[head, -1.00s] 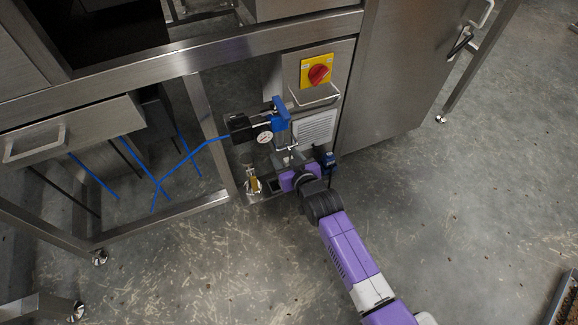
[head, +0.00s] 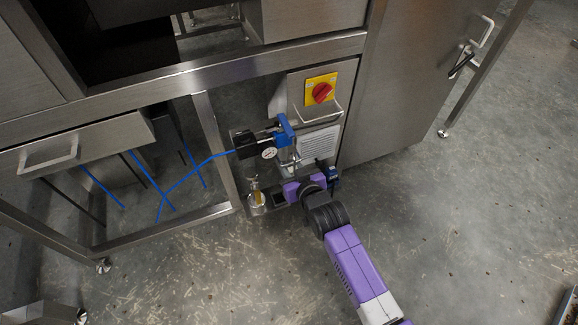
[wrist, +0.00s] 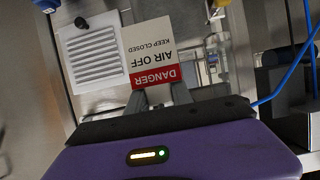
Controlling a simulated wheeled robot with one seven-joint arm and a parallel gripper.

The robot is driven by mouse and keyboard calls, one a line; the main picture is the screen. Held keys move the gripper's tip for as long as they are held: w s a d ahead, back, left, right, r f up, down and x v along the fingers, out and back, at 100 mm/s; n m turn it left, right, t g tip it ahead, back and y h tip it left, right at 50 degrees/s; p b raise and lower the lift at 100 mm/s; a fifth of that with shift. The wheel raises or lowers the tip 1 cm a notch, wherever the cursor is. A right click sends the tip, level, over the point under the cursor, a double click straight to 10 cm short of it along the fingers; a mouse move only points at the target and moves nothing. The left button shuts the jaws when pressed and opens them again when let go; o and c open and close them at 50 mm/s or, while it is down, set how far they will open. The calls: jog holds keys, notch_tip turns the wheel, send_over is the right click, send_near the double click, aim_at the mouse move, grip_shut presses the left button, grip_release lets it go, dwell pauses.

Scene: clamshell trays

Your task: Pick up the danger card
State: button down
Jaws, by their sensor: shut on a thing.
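The danger card (wrist: 150,50) is a white card with a red DANGER band, reading AIR OFF and KEEP CLOSED. It appears upside down in the wrist view. My gripper (wrist: 158,96) is shut on the card at its red-band edge, with the two grey fingertips against it. In the head view my purple gripper (head: 304,187) is low in front of the cabinet opening, below the blue and black air unit. The card is hard to make out there.
The air unit with its round gauge (head: 269,153) and blue hose (head: 185,180) is close to my gripper. A red rotary switch on a yellow plate (head: 321,92) is above. A louvred vent (wrist: 94,54) is beside the card. Floor to the right is open.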

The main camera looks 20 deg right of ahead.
jog(key=s+p, duration=0.2)
jog(key=s, duration=1.5)
jog(key=shift+f+p, duration=0.2)
jog(key=shift+p, duration=0.2)
jog(key=shift+r, duration=0.15)
jog(key=shift+r+p, duration=0.35)
jog(key=shift+p, duration=0.2)
jog(key=shift+r+p, duration=1.25)
jog(key=shift+s, duration=0.15)
jog(key=s+p, duration=0.1)
jog(key=s, duration=0.8)
jog(key=shift+s, duration=0.35)
dwell(0.5)
jog(key=shift+p, duration=0.3)
